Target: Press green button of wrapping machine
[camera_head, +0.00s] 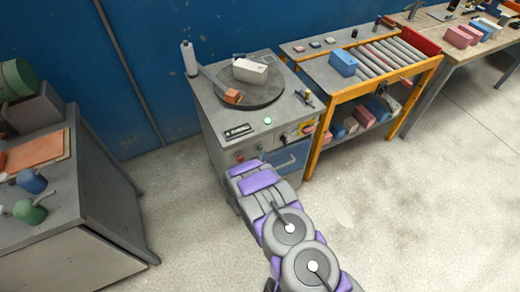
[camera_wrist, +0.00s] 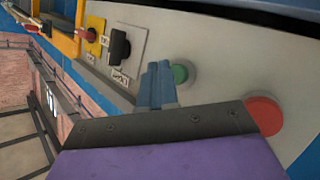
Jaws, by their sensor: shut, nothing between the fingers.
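The wrapping machine (camera_head: 208,108) is a grey cabinet with a round dark turntable (camera_head: 262,92) on top. The green button (camera_wrist: 183,73) sits on the machine's grey front panel in the wrist view, partly hidden behind my fingers. A red button (camera_wrist: 263,115) is to the right of it. My gripper (camera_wrist: 158,68) is shut and empty, with its fingertips just left of the green button in the picture. I cannot tell whether they touch the panel. In the head view my arm reaches to the machine's front, near the red button (camera_head: 239,157).
A black switch (camera_wrist: 120,46) and another red knob (camera_wrist: 88,34) are farther along the panel. A white box (camera_head: 250,71) sits on the turntable. A yellow-framed roller table (camera_head: 324,102) stands at right, a grey cabinet (camera_head: 100,200) at left. The floor in front is clear.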

